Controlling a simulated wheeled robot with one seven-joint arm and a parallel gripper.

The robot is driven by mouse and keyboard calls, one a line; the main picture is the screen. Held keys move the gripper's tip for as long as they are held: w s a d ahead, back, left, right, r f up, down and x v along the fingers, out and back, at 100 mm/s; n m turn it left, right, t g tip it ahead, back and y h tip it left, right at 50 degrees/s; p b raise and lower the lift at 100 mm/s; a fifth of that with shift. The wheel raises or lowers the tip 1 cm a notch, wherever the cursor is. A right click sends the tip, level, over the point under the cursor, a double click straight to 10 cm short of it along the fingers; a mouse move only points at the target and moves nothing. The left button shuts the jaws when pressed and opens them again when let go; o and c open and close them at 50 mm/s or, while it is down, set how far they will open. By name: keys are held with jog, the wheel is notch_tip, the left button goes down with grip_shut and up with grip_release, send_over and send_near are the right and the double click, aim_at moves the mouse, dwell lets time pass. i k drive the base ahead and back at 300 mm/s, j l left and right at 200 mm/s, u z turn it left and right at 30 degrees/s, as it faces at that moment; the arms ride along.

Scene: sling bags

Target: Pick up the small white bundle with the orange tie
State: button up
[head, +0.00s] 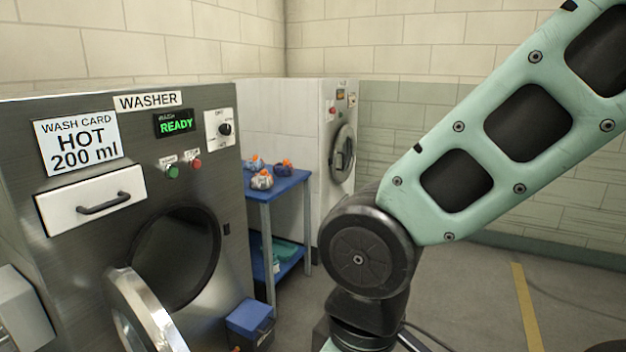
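The small white bundle with an orange tie (262,181) sits on the blue top of a small table (285,188), near its front left edge. Two darker bundles with orange ties are close to it: a blue-grey one (254,163) behind and left, and a dark one (284,169) behind and right. My arm crosses the right side of the view, in front of the wall and floor. My gripper is not in view.
A washer (190,125) with its round door (142,312) open stands left of the table. A white machine (300,105) stands behind the table. A blue bin (250,322) is on the floor before the table. Floor at right is clear.

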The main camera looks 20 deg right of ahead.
aim_at(261, 181)
jog(key=z, duration=0.1)
jog(key=i+l+u, duration=0.2)
jog(key=i+l, duration=0.2)
jog(key=i, duration=0.3)
jog(key=i+l+u, duration=0.15)
jog(key=i+l, duration=0.35)
jog(key=i, duration=0.15)
jog(key=i+l+u, duration=0.2)
jog(key=i+l, duration=0.4)
jog(key=i+l+u, duration=0.15)
jog(key=i+l, duration=0.45)
jog(key=i+l+u, duration=0.2)
jog(key=i+l, duration=0.3)
jog(key=l, duration=0.3)
